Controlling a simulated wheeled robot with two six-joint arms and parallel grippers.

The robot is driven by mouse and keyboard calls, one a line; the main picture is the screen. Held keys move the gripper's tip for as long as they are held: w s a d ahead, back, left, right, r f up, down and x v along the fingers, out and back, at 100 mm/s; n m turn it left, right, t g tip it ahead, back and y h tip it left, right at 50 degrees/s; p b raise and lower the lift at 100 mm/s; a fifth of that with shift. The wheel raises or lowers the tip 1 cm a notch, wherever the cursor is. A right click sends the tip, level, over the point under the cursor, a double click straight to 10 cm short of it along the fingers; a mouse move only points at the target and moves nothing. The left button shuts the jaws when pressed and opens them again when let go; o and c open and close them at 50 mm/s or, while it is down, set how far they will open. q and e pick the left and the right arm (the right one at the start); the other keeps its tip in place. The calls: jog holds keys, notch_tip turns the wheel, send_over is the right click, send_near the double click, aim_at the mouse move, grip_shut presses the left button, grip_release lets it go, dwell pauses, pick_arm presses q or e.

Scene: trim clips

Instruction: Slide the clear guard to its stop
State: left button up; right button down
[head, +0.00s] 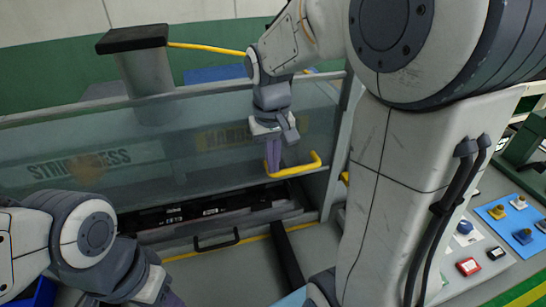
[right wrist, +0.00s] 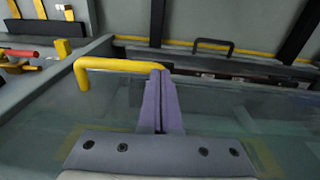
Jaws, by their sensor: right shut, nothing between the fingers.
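The clear guard (head: 105,125) is a wide see-through panel in a grey frame across the head view; it also shows as a greenish pane in the right wrist view (right wrist: 235,112). Its yellow handle (head: 300,169) is at its lower right and shows in the right wrist view (right wrist: 105,64). My right gripper (head: 273,172) is shut and empty, its purple fingers pointing down at the handle's left end. In the right wrist view the fingertips (right wrist: 160,73) overlap the handle's end; I cannot tell whether they touch. My left gripper (head: 168,298) is at the bottom edge, partly cut off.
A black handle (head: 215,241) sits on the grey surface before the guard, near a dark slot with labelled strips (head: 190,215). A dark-topped post (head: 140,60) stands behind the guard. Coloured parts lie on a blue mat (head: 512,222) and white sheet (head: 475,250) at right.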

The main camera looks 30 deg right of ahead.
notch_tip(320, 180, down, 18)
jog(key=b, duration=1)
jog(key=shift+s+b, duration=0.15)
jog(key=shift+b, duration=0.15)
notch_tip(320, 180, up, 15)
jog(key=p, duration=0.4)
jog(key=s+a+f+n, duration=0.4)
jog(key=s+a, duration=0.4)
jog(key=a, duration=0.1)
jog(key=s+a+f+n+y, duration=0.1)
jog(key=s+a+f+n, duration=0.4)
jog(key=s+a, duration=0.4)
jog(key=shift+g+y, duration=0.3)
